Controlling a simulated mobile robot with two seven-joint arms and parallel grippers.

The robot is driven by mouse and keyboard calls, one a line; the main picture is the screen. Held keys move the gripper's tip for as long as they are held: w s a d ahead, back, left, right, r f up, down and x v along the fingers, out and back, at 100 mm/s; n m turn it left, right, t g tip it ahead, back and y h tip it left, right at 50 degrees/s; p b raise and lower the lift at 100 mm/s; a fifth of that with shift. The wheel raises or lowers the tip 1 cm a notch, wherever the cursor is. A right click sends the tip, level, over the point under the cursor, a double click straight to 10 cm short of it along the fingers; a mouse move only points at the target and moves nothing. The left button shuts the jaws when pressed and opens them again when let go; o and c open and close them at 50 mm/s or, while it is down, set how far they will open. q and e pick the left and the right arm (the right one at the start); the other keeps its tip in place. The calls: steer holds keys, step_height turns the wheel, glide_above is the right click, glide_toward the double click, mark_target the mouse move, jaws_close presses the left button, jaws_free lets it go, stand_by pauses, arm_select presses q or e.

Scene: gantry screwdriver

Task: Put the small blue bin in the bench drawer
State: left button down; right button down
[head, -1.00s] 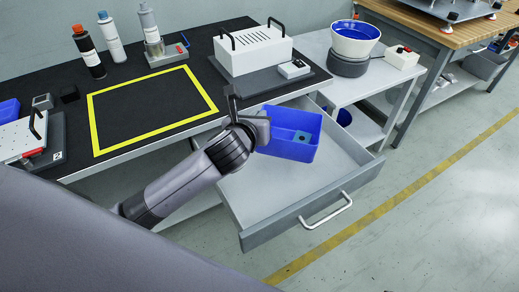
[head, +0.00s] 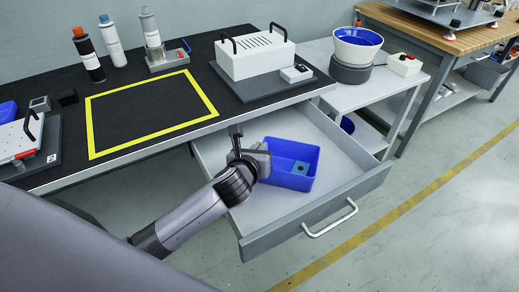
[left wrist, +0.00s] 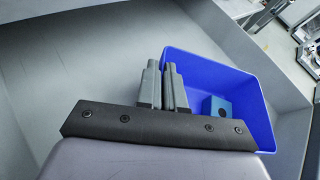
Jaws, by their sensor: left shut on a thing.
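The small blue bin (head: 306,179) is inside the open bench drawer (head: 336,158), upright, with a small blue block (head: 299,167) in it. I cannot tell whether its base touches the drawer floor. My left gripper (head: 252,152) is shut on the bin's left wall. In the left wrist view the two fingers (left wrist: 168,84) are close together at the near left wall of the bin (left wrist: 235,85), and the block (left wrist: 219,107) shows inside. The drawer (left wrist: 70,70) lies around it. The right gripper is in neither view.
The black bench top (head: 150,112) with a yellow-framed area overhangs the drawer's back. A white slotted box (head: 256,57) stands above the drawer. The drawer's grey front with its handle (head: 330,220) faces the open floor. Bare drawer floor shows around the bin.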

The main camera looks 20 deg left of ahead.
arm_select(q)
steer(key=c, duration=1.3)
jaws_free()
steer(key=shift+f, duration=0.1)
steer(key=shift+o, duration=0.2)
steer(key=shift+r, duration=0.2)
steer(key=shift+s+r, duration=0.15)
steer(key=shift+s, duration=0.25)
steer(key=p+v, duration=0.3)
steer(key=v, duration=0.8)
steer(key=shift+s+d, duration=0.1)
